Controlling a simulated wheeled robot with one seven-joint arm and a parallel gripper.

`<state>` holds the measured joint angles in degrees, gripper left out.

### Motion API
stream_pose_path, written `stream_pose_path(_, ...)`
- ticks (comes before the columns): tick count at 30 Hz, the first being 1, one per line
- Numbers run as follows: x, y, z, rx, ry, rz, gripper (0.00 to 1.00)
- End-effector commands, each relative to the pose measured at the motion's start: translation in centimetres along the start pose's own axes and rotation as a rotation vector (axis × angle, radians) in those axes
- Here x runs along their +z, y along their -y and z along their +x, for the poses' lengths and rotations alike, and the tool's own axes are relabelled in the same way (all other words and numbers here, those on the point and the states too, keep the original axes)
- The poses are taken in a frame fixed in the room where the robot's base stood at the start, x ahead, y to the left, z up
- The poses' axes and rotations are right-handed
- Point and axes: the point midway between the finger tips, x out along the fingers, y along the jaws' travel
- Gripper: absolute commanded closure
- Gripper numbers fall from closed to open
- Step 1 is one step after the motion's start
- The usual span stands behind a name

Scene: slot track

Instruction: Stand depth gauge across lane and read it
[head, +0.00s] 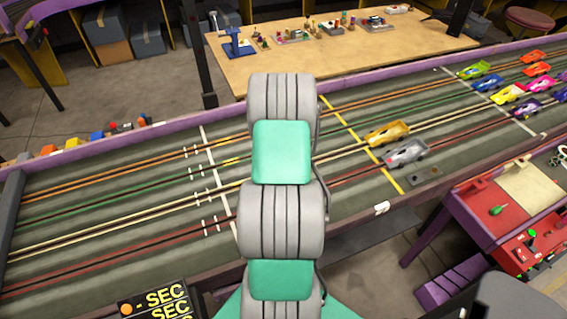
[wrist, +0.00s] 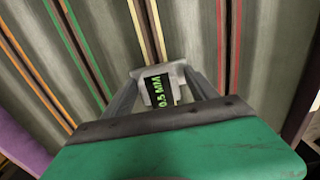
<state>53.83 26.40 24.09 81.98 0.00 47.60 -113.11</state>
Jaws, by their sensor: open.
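The depth gauge (wrist: 157,88) shows in the wrist view as a pale grey block with a dark label reading "0.5 MM" in green. It lies between the two fingers of my open gripper (wrist: 161,80), at the point where the cream-braided lane (wrist: 146,28) runs under it. I cannot tell whether it touches the track or the fingers. In the head view my arm hides both the gripper and the gauge. The slot track (head: 120,185) crosses that view with orange, green, cream and red lanes.
A gold car (head: 388,135) and a silver car (head: 407,153) stand near a yellow line right of my arm. Several cars stand farther right. A dark plate (head: 425,175) lies on the near side. A red workbench (head: 480,205) stands at right. The left track is clear.

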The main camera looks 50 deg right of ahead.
Motion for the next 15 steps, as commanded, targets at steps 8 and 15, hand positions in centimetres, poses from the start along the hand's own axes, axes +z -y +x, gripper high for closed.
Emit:
stream_pose_path(8,0.0,-0.1,-7.1,0.004,0.002,0.000,0.33)
stream_pose_path(15,0.0,0.0,-11.5,0.001,0.000,0.000,0.33)
